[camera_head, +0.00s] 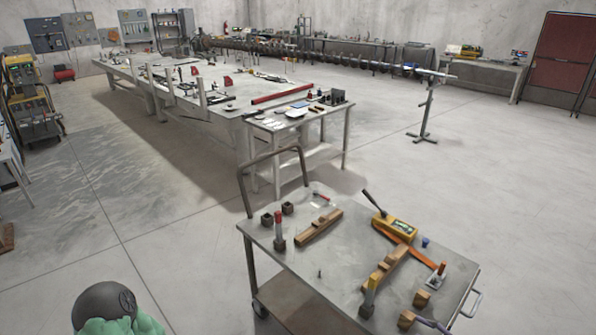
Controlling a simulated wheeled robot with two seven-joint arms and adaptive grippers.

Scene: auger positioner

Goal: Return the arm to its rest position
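A dark grey rounded part with green below it (110,310) shows at the bottom left edge. It looks like a joint of my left arm, but most of that arm is outside the picture. Neither of my grippers is in view, so whether they are open or hold anything is hidden. No part of my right arm shows.
A metal cart (300,262) with a tall handle stands at the lower right, holding wooden blocks (318,228), a yellow tool (402,229) and an orange bar (398,244). A long workbench (220,107) stands behind. A stand (424,115) is at right. Floor left of the cart is clear.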

